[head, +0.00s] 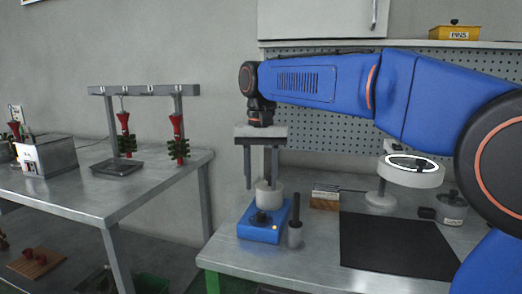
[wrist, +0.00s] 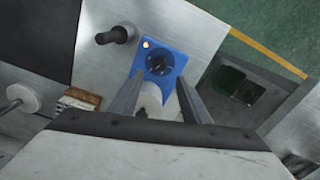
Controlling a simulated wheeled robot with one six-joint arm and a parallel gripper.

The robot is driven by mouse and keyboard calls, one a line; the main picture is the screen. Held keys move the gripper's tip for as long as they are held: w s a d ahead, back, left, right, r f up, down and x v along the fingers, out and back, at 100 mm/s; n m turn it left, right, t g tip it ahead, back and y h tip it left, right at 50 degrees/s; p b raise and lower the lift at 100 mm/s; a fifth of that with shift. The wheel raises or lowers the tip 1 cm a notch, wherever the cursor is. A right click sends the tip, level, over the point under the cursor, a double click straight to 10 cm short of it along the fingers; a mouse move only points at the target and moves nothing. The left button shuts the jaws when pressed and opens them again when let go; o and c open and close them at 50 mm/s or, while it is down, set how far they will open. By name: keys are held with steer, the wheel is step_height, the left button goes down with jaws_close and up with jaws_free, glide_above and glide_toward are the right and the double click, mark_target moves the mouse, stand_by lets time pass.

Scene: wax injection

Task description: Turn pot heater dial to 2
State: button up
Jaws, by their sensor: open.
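The pot heater is a blue box (head: 265,223) at the left front of the near workbench. It has a dark round dial (head: 260,218) on its face and a small lit orange lamp. In the wrist view the dial (wrist: 159,63) lies ahead of and between my fingertips, with no finger touching it. The dial's setting is too small to read. A pale pot (head: 269,194) stands at the heater's back. My gripper (head: 262,187) points down above the pot and heater, its two fingers apart and empty; in the wrist view the fingers (wrist: 155,92) straddle part of the pot.
A grey cylinder with a dark upright handle (head: 295,236) stands right beside the heater. A black mat (head: 395,245), a ring-lit magnifier (head: 411,174) and a small card block (head: 325,198) are further right. Another table (head: 100,205) with a hanging rack stands left across a gap.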

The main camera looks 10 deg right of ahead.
step_height(320, 180, up, 8)
steer(key=shift+r, duration=0.2)
stand_by(0.4)
